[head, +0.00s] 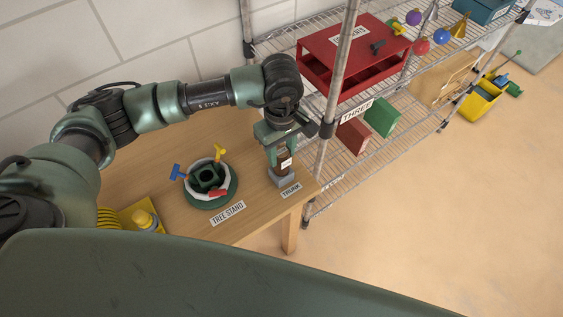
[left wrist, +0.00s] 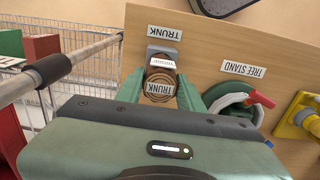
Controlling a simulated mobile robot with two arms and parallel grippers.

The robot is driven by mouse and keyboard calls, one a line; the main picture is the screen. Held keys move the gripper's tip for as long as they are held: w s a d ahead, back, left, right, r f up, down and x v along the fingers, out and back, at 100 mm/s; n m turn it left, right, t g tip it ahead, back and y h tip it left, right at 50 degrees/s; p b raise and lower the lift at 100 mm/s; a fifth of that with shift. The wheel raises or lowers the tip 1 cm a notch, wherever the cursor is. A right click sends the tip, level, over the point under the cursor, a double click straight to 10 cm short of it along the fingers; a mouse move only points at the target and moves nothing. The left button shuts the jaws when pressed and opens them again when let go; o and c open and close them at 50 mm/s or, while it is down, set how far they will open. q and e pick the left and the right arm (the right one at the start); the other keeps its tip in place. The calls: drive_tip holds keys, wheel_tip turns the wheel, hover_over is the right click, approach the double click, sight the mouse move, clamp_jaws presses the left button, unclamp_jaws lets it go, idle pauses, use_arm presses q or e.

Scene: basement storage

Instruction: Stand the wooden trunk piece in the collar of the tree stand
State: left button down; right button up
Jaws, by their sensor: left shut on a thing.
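The wooden trunk piece (head: 284,161) is brown with a white label and stands near the table's right corner, at a grey holder (head: 283,179) by the TRUNK sign. My left gripper (head: 281,153) is shut on it from above. In the left wrist view the trunk piece (left wrist: 158,87) shows its ringed end between the green fingers. I cannot tell whether its foot is still inside the holder. The tree stand (head: 211,200) is a green round base with a white ring and a dark green square collar (head: 207,178) that looks empty. My right gripper is out of view.
Blue (head: 176,172), yellow (head: 219,152) and red (head: 218,192) screw handles stick out around the collar. A wire shelf (head: 342,108) with a red box (head: 345,52) stands close right of my gripper. A yellow item (head: 143,217) lies left of the stand.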

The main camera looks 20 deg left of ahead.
use_arm(q)
drive_tip(key=shift+r, duration=0.55)
drive_tip(key=shift+r+p, duration=1)
drive_tip(key=shift+r, duration=1.3)
